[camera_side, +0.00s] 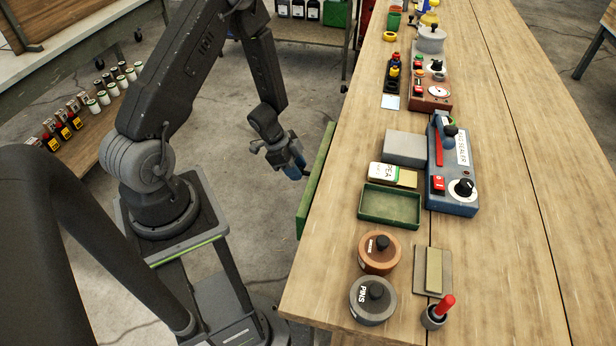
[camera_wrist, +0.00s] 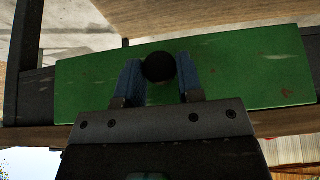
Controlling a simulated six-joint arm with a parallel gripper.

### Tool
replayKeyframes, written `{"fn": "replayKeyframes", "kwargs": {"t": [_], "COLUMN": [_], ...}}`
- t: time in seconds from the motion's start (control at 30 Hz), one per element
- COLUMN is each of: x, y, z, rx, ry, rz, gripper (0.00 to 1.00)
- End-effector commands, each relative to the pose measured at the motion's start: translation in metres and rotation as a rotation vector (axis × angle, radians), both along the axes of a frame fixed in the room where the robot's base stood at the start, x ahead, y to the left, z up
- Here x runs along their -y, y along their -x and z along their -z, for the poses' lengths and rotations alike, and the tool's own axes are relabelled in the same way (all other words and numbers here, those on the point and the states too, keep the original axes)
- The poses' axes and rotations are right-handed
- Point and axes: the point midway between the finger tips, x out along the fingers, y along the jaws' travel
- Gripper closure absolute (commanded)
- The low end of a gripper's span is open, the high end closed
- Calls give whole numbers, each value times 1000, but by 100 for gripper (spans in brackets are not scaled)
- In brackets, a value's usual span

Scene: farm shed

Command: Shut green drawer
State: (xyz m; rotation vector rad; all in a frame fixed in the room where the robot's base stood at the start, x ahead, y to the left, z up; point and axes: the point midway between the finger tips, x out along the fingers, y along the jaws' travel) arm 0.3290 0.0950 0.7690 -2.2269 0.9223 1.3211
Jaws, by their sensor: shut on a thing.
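The green drawer front (camera_side: 316,178) shows at the left edge of the workbench in the side view, standing out a little from under the top. It fills the width of the wrist view (camera_wrist: 240,75), with a round black knob (camera_wrist: 158,67) at its middle. My gripper (camera_side: 300,168) is at the drawer front, on its outer side. In the wrist view, the blue fingers of my gripper (camera_wrist: 159,80) are closed on the knob, one on each side. The inside of the drawer is hidden, and I cannot tell exactly how far out it stands.
The workbench top (camera_side: 520,230) carries a green tray (camera_side: 391,220), a blue sealer machine (camera_side: 455,170), a grey block (camera_side: 405,147), two round tins (camera_side: 372,298) and a red-handled tool (camera_side: 440,308). A low shelf (camera_side: 95,140) with several small bottles stands at left. Floor beside the drawer is clear.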

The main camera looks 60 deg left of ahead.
Motion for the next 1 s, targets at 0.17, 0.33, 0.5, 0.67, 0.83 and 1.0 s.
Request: {"fn": "replayKeyframes", "kwargs": {"t": [0.17, 0.33, 0.5, 0.67, 0.83, 1.0], "x": [9, 17, 24, 29, 29, 29], "y": [-10, -18, -25, -30, -30, -30], "z": [0, 0, 0, 0, 0, 0], "rx": [2, 1, 2, 2, 1, 1], "ry": [-1, -1, -2, -2, -1, -1], "rz": [2, 1, 0, 0, -1, -1], "gripper": [81, 81, 81, 81, 81, 63]}}
